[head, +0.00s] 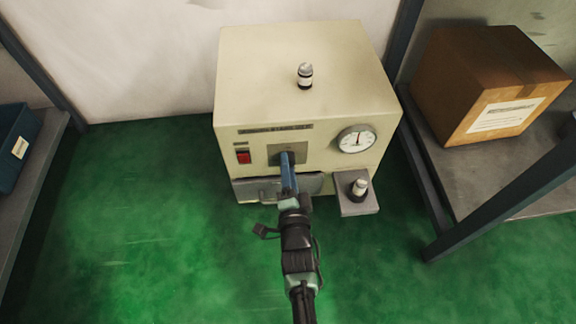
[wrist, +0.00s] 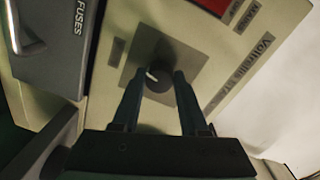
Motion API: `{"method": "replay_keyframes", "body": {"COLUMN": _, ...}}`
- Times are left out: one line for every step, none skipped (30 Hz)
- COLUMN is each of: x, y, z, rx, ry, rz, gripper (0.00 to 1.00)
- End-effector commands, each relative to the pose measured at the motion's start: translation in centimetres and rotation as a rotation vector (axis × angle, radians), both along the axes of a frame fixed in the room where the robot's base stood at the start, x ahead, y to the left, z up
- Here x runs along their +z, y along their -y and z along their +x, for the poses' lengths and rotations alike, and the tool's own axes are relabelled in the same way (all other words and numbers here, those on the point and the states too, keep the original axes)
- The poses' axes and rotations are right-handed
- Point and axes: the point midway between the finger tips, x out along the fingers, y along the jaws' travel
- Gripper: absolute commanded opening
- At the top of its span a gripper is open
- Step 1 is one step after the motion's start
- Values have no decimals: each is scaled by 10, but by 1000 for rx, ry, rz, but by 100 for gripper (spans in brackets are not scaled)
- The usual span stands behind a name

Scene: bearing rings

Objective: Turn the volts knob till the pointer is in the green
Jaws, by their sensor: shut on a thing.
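The volts knob (wrist: 157,74) is a dark round knob with a white mark, on a grey square plate on the front of the cream power unit (head: 300,70). In the wrist view my gripper (wrist: 158,80) has one finger on either side of the knob and is shut on it. In the head view my gripper (head: 287,158) reaches the plate (head: 273,155) and hides the knob. The round dial (head: 356,139) is at the right of the front face. Its pointer stands nearly upright; the coloured bands are too small to tell.
A red mains switch (head: 243,157) is left of the plate. A fuses drawer with a handle (head: 262,190) is below. A cardboard box (head: 490,85) is on the right shelf.

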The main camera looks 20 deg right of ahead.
Motion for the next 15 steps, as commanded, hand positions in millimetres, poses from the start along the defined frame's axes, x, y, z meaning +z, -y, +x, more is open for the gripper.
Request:
{"method": "replay_keyframes", "body": {"x": 0, "y": -1, "z": -1, "rx": 1, "ry": 4, "rz": 20, "gripper": 0}}
{"method": "replay_keyframes", "body": {"x": 0, "y": -1, "z": -1, "rx": 1, "ry": 7, "rz": 30, "gripper": 0}}
{"method": "replay_keyframes", "body": {"x": 0, "y": -1, "z": -1, "rx": 1, "ry": 11, "rz": 44, "gripper": 0}}
{"method": "replay_keyframes", "body": {"x": 0, "y": -1, "z": -1, "rx": 1, "ry": 13, "rz": 52, "gripper": 0}}
{"method": "replay_keyframes", "body": {"x": -1, "y": -1, "z": -1, "rx": 1, "ry": 16, "rz": 61, "gripper": 0}}
{"method": "replay_keyframes", "body": {"x": -1, "y": -1, "z": -1, "rx": 1, "ry": 19, "rz": 71, "gripper": 0}}
{"method": "replay_keyframes", "body": {"x": -1, "y": -1, "z": -1, "rx": 1, "ry": 20, "rz": 76, "gripper": 0}}
{"method": "replay_keyframes", "body": {"x": -1, "y": -1, "z": -1, "rx": 1, "ry": 22, "rz": 81, "gripper": 0}}
{"method": "replay_keyframes", "body": {"x": -1, "y": -1, "z": -1, "rx": 1, "ry": 23, "rz": 87, "gripper": 0}}
{"method": "replay_keyframes", "body": {"x": -1, "y": -1, "z": -1, "rx": 1, "ry": 24, "rz": 90, "gripper": 0}}
{"method": "replay_keyframes", "body": {"x": -1, "y": -1, "z": -1, "rx": 1, "ry": 25, "rz": 93, "gripper": 0}}
{"method": "replay_keyframes", "body": {"x": -1, "y": -1, "z": -1, "rx": 1, "ry": 26, "rz": 95, "gripper": 0}}
{"method": "replay_keyframes", "body": {"x": -1, "y": -1, "z": -1, "rx": 1, "ry": 26, "rz": 96, "gripper": 0}}
{"method": "replay_keyframes", "body": {"x": -1, "y": -1, "z": -1, "rx": 1, "ry": 26, "rz": 97, "gripper": 0}}
{"method": "replay_keyframes", "body": {"x": -1, "y": -1, "z": -1, "rx": 1, "ry": 26, "rz": 97, "gripper": 0}}
